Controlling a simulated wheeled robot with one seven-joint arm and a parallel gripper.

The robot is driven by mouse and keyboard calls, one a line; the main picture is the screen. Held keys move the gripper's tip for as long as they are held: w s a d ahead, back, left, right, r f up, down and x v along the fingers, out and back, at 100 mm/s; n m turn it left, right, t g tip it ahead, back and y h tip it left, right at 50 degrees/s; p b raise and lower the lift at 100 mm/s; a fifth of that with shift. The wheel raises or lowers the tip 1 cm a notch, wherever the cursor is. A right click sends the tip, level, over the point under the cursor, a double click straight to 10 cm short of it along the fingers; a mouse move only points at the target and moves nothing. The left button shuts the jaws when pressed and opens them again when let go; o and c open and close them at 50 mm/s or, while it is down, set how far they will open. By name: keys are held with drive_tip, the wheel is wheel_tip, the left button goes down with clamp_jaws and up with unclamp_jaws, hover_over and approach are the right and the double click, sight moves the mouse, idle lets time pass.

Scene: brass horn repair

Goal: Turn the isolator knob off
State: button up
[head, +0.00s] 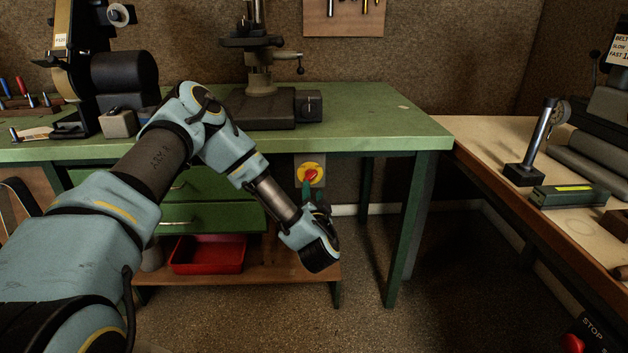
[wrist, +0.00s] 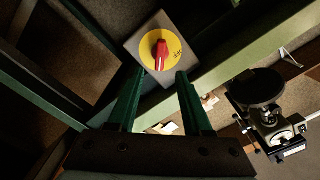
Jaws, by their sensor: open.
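The isolator knob (head: 311,174) is a red handle on a round yellow disc, on a grey box under the front edge of the green bench. In the wrist view the red knob (wrist: 160,50) stands nearly upright in the picture, between and beyond my fingertips. The yellow disc (wrist: 147,61) carries dark lettering at its right, too small to read surely. My gripper (wrist: 160,73) is open, with two green fingers pointing at the knob and nothing between them. In the head view my gripper (head: 311,188) is just below and in front of the knob, partly overlapping the disc. I cannot tell whether it touches.
The green bench (head: 385,125) overhangs the knob, with a drill press (head: 262,85) on top. Green drawers (head: 215,215) are left of it, and a red tray (head: 208,254) sits on the low shelf. A bench leg (head: 405,235) stands to the right. The floor right of it is clear.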

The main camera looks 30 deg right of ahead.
sight(311, 178)
drive_tip(key=p+x, duration=0.1)
drive_tip(key=x, duration=0.6)
drive_tip(key=shift+w+d, duration=0.2)
drive_tip(key=shift+w, duration=0.15)
clamp_jaws()
